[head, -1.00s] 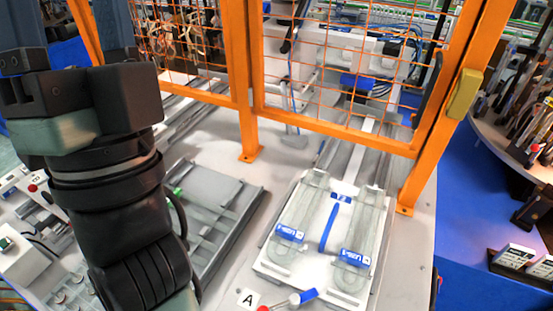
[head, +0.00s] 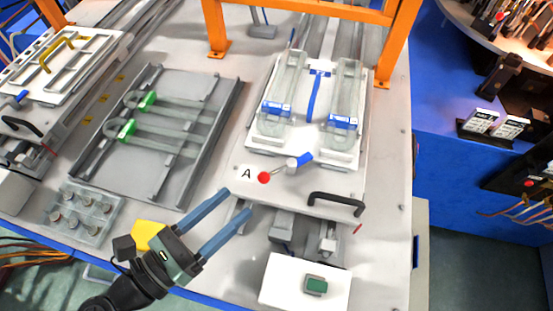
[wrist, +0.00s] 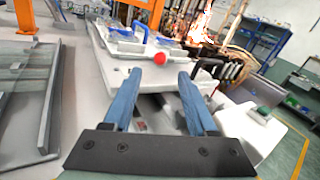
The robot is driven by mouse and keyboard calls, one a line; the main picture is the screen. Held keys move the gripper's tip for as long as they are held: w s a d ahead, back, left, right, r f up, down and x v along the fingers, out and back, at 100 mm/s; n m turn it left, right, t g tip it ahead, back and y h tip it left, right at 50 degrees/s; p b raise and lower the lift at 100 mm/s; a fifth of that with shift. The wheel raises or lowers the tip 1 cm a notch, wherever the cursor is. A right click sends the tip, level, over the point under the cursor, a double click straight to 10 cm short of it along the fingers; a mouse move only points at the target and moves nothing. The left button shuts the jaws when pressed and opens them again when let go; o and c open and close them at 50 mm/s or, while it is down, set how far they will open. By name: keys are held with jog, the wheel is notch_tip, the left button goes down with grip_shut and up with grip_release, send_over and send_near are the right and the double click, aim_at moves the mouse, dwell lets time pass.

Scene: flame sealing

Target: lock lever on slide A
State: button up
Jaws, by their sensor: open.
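Slide A (head: 285,182) is a white plate with an "A" label and a black handle (head: 337,204) at its front right. Its lock lever (head: 290,167) has a red ball knob (head: 264,178) at the left end and a blue tip at the right. The red knob also shows in the wrist view (wrist: 132,58), beyond my fingers. My gripper (head: 237,203) is open and empty, with two blue fingers. It is in front of and to the left of the knob, apart from it. In the wrist view my gripper (wrist: 155,82) frames the slide's front edge.
A white carrier with two clear tubes and blue clips (head: 340,122) sits on the slide. A grey tray with green-clipped tubes (head: 150,135) lies to the left. An orange guard post (head: 218,45) stands behind. A white box with a green button (head: 316,286) is in front.

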aim_at(265, 177)
jog(key=p+x, duration=0.3)
jog(key=x, duration=0.8)
jog(key=shift+w+d+r+p, duration=0.1)
jog(key=shift+w+d+p, duration=0.15)
jog(key=shift+w+p, duration=0.05)
